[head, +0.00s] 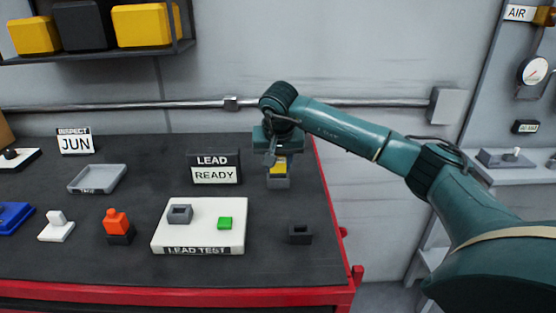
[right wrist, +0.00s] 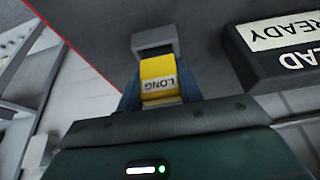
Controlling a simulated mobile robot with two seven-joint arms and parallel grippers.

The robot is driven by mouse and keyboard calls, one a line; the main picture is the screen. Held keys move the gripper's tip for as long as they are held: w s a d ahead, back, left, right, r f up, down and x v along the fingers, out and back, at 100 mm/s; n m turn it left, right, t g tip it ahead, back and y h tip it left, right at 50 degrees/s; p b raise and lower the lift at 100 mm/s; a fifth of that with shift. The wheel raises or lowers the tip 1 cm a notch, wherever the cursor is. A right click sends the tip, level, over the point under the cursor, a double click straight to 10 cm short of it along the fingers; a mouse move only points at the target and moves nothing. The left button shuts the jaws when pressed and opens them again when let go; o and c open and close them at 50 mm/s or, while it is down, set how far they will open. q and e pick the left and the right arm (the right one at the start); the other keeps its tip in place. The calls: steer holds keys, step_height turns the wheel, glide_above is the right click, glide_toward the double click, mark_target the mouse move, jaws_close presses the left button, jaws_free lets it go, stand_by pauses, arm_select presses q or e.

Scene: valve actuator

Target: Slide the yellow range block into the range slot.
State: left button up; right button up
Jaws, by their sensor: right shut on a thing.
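The yellow range block (head: 279,164), marked LONG in the right wrist view (right wrist: 157,78), is between the fingers of my right gripper (head: 276,157). The gripper is shut on it, with a blue finger on each side in the wrist view (right wrist: 160,92). A grey holder (head: 278,182), which looks like the range slot, stands right at the block. In the wrist view the block's far end meets the holder's grey rim (right wrist: 155,46). I cannot tell how deep the block sits in it. My left gripper is not in view.
The LEAD READY sign (head: 214,168) stands just left of the holder. The white LEAD TEST board (head: 200,238) and a small dark socket (head: 300,234) lie nearer. The table's red right edge (head: 325,190) is close by. A grey tray (head: 97,178) lies further left.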

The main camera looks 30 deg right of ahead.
arm_select(q)
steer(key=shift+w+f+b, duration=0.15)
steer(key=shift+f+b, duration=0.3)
steer(key=shift+b, duration=0.1)
arm_select(e)
steer(key=shift+f, duration=0.95)
steer(key=o, duration=1)
steer(key=shift+f, duration=0.1)
steer(key=shift+o, duration=0.3)
steer(key=shift+s, duration=0.1)
steer(key=shift+s+r, duration=0.15)
steer(key=shift+r, duration=0.25)
arm_select(q)
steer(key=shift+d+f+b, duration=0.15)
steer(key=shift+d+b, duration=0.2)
steer(key=shift+b, duration=0.45)
arm_select(e)
steer(key=v, duration=1.2)
steer(key=shift+a+r, duration=0.3)
steer(key=shift+r, duration=0.05)
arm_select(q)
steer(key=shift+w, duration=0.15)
